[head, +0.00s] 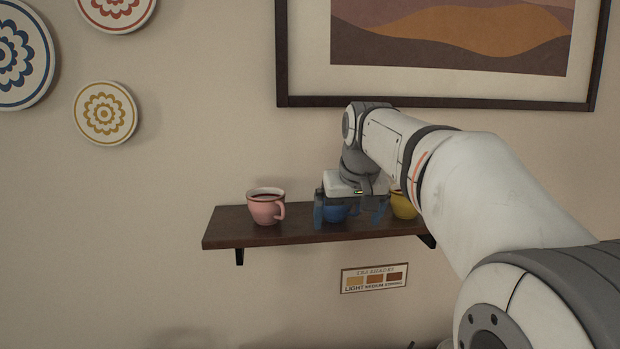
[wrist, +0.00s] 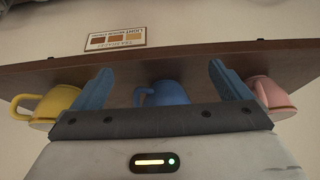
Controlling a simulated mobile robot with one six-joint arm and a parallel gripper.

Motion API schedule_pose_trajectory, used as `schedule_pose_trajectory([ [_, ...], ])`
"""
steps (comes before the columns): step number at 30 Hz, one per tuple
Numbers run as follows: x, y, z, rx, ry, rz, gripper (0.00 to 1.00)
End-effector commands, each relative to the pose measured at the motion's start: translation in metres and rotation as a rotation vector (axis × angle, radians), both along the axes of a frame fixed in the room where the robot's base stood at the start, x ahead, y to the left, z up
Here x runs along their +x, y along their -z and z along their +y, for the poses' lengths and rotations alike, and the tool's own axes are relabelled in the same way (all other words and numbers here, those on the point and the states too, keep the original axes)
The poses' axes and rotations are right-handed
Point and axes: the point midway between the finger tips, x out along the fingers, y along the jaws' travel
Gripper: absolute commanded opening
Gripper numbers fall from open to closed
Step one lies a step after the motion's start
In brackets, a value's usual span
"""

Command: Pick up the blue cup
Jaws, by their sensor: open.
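The blue cup (head: 336,213) stands on the dark wooden wall shelf (head: 290,234), between a pink cup and a yellow cup. In the head view my gripper (head: 349,214) hides much of it. In the wrist view the blue cup (wrist: 168,94) lies between the two blue fingers of my gripper (wrist: 155,85), with its handle toward the left finger. My gripper is open, with one finger on either side of the cup and a gap to each. The wrist view looks upside down, and the gripper's palm hides part of the cup.
The pink cup (head: 265,206) stands left on the shelf and the yellow cup (head: 403,205) right, partly behind my arm. In the wrist view, the yellow cup (wrist: 55,103) and pink cup (wrist: 272,96) sit just outside the fingers. A small sign (head: 374,278) hangs below.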

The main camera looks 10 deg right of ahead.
Motion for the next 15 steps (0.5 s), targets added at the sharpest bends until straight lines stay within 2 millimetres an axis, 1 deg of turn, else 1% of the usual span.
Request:
schedule_pose_trajectory([
  [1, 0.012, -0.013, 0.000, 0.000, 0.000, -0.013, 0.97],
  [3, 0.025, -0.025, -0.001, 0.000, 0.000, -0.035, 0.97],
  [6, 0.040, -0.043, -0.001, -0.001, 0.001, -0.062, 0.97],
  [9, 0.051, -0.057, -0.001, -0.001, 0.001, -0.081, 0.97],
  [12, 0.057, -0.064, -0.002, 0.000, 0.001, -0.093, 0.97],
  [15, 0.062, -0.063, -0.002, 0.000, 0.001, -0.096, 0.97],
])
